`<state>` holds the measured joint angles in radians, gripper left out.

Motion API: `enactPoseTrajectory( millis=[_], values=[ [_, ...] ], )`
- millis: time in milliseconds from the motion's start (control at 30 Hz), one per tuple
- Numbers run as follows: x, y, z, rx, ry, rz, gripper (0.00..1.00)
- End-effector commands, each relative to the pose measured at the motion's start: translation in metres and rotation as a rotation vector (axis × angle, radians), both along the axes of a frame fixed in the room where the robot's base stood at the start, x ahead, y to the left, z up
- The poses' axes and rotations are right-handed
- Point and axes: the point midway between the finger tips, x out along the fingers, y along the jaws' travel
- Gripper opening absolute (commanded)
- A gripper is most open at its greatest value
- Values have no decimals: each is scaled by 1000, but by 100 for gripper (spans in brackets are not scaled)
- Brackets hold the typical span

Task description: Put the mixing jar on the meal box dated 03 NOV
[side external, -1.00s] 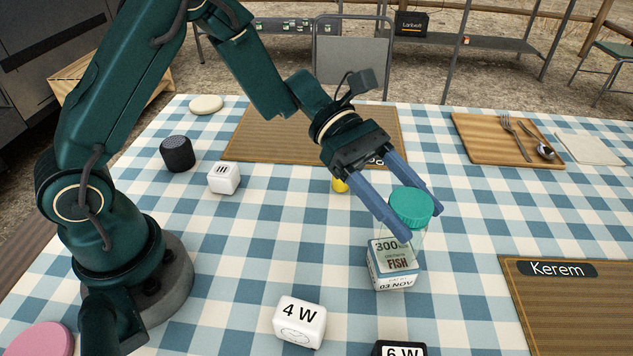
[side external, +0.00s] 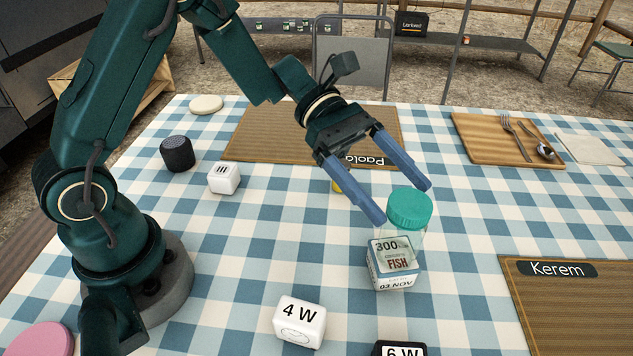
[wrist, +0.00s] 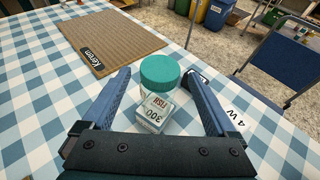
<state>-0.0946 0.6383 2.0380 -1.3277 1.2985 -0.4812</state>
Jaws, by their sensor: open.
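The mixing jar, clear with a teal lid (side external: 409,208), stands upright on top of a small white and blue meal box (side external: 393,279). The box's front edge reads 03 NOV, upside down in the side view. In the wrist view the jar's lid (wrist: 160,71) lies between and beyond the spread fingers (wrist: 165,92).
A white 4 W block (side external: 300,323) and a dark 6 W block (side external: 400,349) stand in front. Kerem's mat (side external: 575,310) is at right, Paola's mat (side external: 270,135) behind. A yellow thing (side external: 338,187) is partly hidden by my gripper. The checked cloth right of the jar is clear.

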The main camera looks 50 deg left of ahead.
Motion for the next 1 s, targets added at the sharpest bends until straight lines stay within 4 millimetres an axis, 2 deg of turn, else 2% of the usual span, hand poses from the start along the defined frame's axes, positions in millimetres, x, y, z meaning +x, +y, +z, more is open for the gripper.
enactPoseTrajectory(
  millis=[100, 300, 500, 633, 733, 833, 1000],
  values=[
    [2, 25, 9, 0, -4, 9, 92],
    [1, 59, 21, 0, -3, 6, 92],
    [1, 79, 29, 0, -2, 2, 92],
    [-6, 80, 32, 35, -30, -27, 92],
    [-22, 74, 35, 125, -109, -103, 92],
    [-47, 69, 36, 267, -238, -221, 92],
    [-88, 73, 32, 528, -497, -451, 92]
  ],
)
